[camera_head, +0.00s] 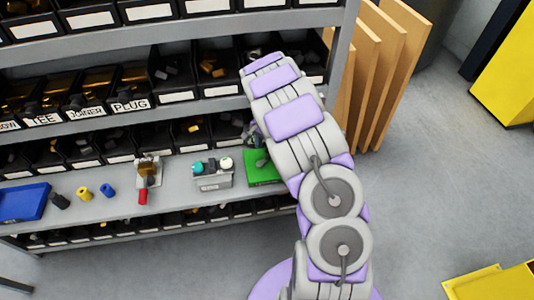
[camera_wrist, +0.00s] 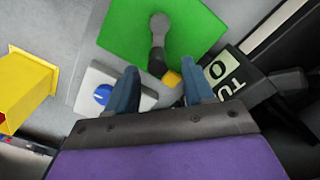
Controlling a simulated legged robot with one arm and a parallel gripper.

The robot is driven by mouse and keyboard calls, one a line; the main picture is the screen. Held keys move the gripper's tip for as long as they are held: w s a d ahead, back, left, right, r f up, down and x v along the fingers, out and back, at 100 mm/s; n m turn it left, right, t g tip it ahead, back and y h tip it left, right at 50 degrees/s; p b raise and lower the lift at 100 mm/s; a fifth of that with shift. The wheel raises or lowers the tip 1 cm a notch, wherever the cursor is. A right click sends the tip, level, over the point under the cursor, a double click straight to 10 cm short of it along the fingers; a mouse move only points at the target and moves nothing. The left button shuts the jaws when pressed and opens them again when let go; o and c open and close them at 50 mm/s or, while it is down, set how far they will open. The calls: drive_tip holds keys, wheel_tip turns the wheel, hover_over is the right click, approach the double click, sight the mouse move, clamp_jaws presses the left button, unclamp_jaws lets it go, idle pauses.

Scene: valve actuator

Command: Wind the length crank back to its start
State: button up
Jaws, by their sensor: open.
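In the wrist view a grey lever-like part with a round end (camera_wrist: 158,35) stands over a green plate (camera_wrist: 115,28). I cannot tell for sure whether it is the length crank. My gripper (camera_wrist: 160,67) is open, with its two blue-grey fingers spread at the plate's near edge. The lower dark end of the grey part and a small orange piece (camera_wrist: 172,78) show between the fingers; I cannot see contact. In the head view the green plate (camera_head: 262,172) lies on the shelf, partly behind my arm, and my gripper is mostly hidden there.
A grey box (camera_head: 214,182) with teal and pale knobs stands left of the plate. A red-handled valve (camera_head: 143,195), loose fittings and a blue tray (camera_head: 24,203) lie farther left. Black bins fill the shelves. In the wrist view a blue dial (camera_wrist: 103,94) sits beside the left finger.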

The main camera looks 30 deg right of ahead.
sight(268, 151)
drive_tip(key=f, duration=0.2)
drive_tip(key=d+f, duration=0.1)
drive_tip(key=f, duration=0.2)
drive_tip(key=shift+d+f, duration=0.25)
drive_tip(key=shift+d, duration=0.15)
drive_tip(key=shift+a+r, duration=0.1)
drive_tip(key=shift+a, duration=0.45)
drive_tip(key=shift+c, duration=0.4)
drive_tip(key=shift+a, duration=0.25)
drive_tip(key=shift+c, duration=0.6)
drive_tip(key=c, duration=0.3)
drive_tip(key=shift+d, duration=0.35)
drive_tip(key=c, duration=0.3)
clamp_jaws()
